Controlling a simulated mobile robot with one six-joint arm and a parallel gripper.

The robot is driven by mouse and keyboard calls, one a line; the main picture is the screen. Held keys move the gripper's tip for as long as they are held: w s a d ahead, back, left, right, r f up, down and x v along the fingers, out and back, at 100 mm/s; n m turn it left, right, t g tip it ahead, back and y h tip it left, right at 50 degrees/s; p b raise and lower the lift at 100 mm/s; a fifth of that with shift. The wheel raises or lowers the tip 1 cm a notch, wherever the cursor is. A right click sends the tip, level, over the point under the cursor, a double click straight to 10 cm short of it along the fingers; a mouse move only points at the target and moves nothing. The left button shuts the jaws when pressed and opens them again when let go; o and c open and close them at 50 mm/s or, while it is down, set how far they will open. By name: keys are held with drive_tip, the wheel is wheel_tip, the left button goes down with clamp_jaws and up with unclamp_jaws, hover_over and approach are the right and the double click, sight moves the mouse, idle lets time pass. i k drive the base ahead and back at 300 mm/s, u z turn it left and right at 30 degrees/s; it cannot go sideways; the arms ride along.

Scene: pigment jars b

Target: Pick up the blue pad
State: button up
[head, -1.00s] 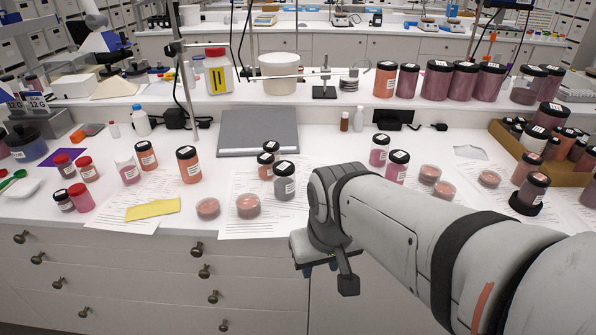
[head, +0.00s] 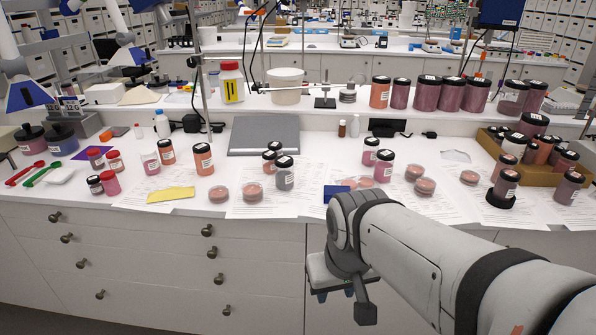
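A flat blue pad (head: 335,193) lies on the white bench near its front edge, right of the grey-lidded jar and beside some pink dishes. Its right part is hidden behind my arm. My gripper (head: 336,293) hangs in front of the drawers, lower in the picture than the pad and apart from it. Its fingers are small, dark and partly hidden under the wrist, so I cannot see whether they are open or shut. I see nothing held in it.
Pink dishes (head: 424,186) and jars (head: 284,176) stand on paper sheets around the pad. A yellow pad (head: 171,194) lies at the left. A grey board (head: 264,136) lies behind. A cardboard tray (head: 553,175) of jars is at the right.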

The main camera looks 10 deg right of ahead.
sight(329, 191)
drive_tip(key=z, duration=0.1)
drive_tip(key=i, duration=0.9)
drive_tip(key=u, duration=0.05)
